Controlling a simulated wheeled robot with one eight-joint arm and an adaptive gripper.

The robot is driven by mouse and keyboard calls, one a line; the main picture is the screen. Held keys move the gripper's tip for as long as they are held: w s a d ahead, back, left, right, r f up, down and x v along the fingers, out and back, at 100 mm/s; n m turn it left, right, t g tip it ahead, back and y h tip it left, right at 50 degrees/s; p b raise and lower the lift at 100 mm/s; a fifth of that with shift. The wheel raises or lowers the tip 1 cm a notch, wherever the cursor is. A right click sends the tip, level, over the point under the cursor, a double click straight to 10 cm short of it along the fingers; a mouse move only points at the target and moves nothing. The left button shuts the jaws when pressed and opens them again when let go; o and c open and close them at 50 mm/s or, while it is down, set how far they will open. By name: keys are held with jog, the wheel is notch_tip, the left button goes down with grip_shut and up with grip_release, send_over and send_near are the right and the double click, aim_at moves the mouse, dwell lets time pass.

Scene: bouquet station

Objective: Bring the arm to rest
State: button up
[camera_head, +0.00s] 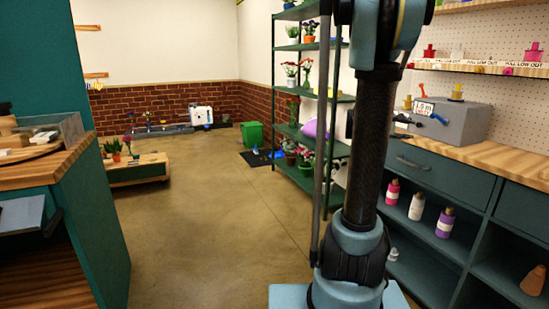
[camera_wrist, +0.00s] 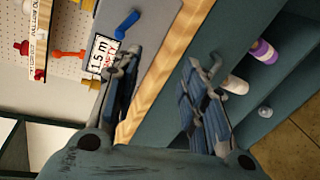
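My gripper (camera_wrist: 165,75) shows in the wrist view with its two fingers spread apart. Nothing is between them, and it appears to touch nothing. Past the fingers lie the wooden counter edge (camera_wrist: 183,30), the grey box (camera_wrist: 157,22) with a blue lever, and the dark green cabinet front (camera_wrist: 226,32). In the head view my arm stands upright in front of the shelving at right of centre.
The grey box (camera_head: 450,118) sits on the right counter (camera_head: 500,152), above shelves with bottles (camera_head: 416,206). A green plant rack (camera_head: 308,129) stands behind my arm. A teal counter (camera_head: 88,220) is at left. Open floor (camera_head: 200,235) lies between, with a green bin (camera_head: 252,134) farther back.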

jog(key=s+a+f+m+g+y, duration=0.1)
jog(key=s+a+f+m+y, duration=0.1)
jog(key=s+a+f+y, duration=0.2)
jog(key=s+a+f+m+g+y, duration=0.1)
jog(key=s+a+f+y, duration=0.4)
jog(key=s+a+f, duration=0.6)
jog(key=s+a+f+m+g+y, duration=0.1)
jog(key=s+a+f+m+y, duration=0.3)
jog(key=s+a, duration=1.1)
jog(key=a+f+y, duration=0.1)
jog(key=a+f, duration=0.2)
jog(key=a, duration=0.1)
jog(key=shift+s+a+f, duration=0.15)
jog(key=shift+s+f, duration=0.2)
jog(key=shift+f, duration=0.05)
jog(key=shift+w+f, duration=0.2)
jog(key=shift+w, duration=0.3)
